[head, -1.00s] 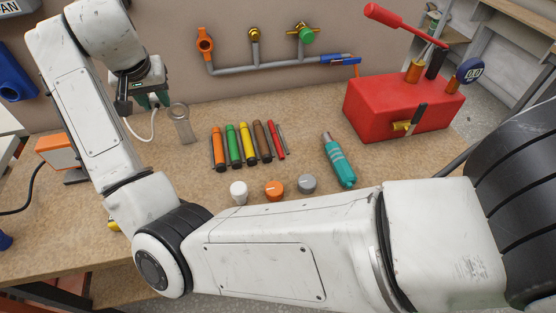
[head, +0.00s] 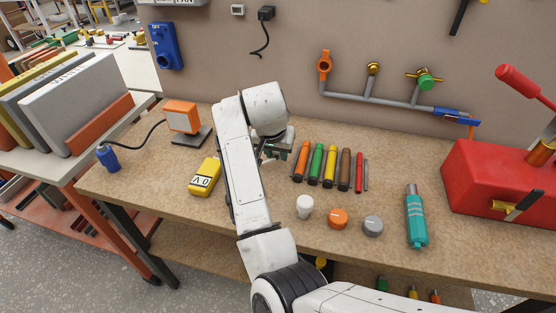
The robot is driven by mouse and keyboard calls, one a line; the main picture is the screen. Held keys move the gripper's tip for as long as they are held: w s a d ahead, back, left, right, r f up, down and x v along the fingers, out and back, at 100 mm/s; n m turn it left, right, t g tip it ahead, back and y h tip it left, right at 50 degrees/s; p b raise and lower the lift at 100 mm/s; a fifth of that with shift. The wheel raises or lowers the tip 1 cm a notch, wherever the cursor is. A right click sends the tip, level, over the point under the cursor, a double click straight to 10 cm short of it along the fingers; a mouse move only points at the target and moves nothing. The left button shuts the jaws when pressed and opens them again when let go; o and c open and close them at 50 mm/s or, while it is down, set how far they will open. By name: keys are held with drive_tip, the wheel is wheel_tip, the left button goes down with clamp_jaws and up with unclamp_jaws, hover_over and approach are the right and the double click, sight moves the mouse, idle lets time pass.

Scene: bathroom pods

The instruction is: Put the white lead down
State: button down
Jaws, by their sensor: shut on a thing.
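My gripper (head: 277,148) is over the back middle of the workbench (head: 165,165), just left of the row of coloured cylinders. My own arm hides most of it, and its fingertips are hard to make out. It is shut on the white lead, whose white plug and cable hung from it in the earlier head view. In the present head view the lead is hidden behind my arm, so I cannot tell whether it touches the bench.
A yellow meter (head: 205,177) and an orange box on a stand (head: 183,117) are left of my arm. Coloured cylinders (head: 329,167), a white knob (head: 305,206), an orange knob (head: 338,218), a grey knob (head: 372,225) and a teal cylinder (head: 415,219) lie right. A red box (head: 490,180) stands far right.

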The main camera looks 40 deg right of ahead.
sight(278, 166)
drive_tip(key=shift+f, duration=1.65)
drive_tip(key=shift+f, duration=0.1)
drive_tip(key=c, duration=0.8)
unclamp_jaws()
drive_tip(key=v, duration=1.2)
